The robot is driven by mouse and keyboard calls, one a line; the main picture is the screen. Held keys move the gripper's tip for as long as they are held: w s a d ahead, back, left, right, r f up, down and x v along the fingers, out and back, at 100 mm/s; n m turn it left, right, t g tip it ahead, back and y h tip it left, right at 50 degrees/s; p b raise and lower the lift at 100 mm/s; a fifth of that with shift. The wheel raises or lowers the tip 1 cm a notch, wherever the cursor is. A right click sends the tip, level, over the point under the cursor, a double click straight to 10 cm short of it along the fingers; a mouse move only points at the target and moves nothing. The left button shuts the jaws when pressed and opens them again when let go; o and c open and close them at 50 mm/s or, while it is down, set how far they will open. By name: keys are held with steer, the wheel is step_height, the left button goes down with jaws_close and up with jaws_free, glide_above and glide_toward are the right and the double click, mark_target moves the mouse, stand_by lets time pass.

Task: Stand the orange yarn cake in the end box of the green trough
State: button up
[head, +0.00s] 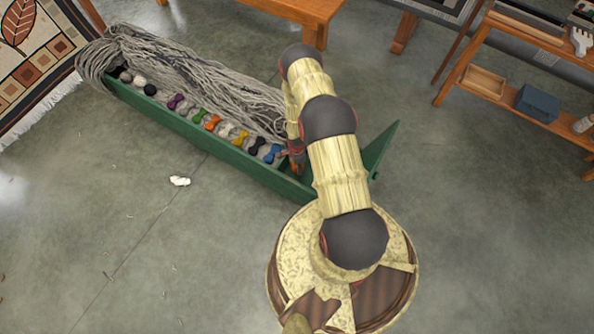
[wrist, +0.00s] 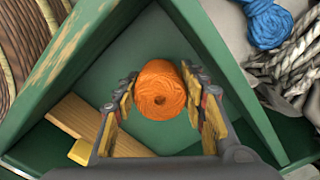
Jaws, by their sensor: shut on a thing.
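The orange yarn cake (wrist: 160,92) is between the fingers of my gripper (wrist: 160,88) in the wrist view, its round end with a small centre hole facing the camera. My gripper is shut on it. The cake is over or in the end box of the green trough, with green walls on both sides; I cannot tell whether it touches the floor of the box. In the head view the green trough (head: 190,133) runs from upper left to the middle, and my gripper (head: 293,160) is at its near right end, where my arm partly hides the box.
Several coloured skeins, such as a blue one (head: 271,154), lie in a row along the trough, beside thick grey rope (head: 200,70). A wooden slat (wrist: 85,122) lies at the left of the box. A wooden shelf (head: 485,80) stands at upper right. The floor in front is mostly clear.

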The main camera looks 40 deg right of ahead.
steer(key=shift+f+b, duration=0.6)
steer(key=shift+f, duration=1.3)
steer(key=shift+f, duration=0.1)
steer(key=o, duration=1.1)
steer(key=shift+o, duration=0.2)
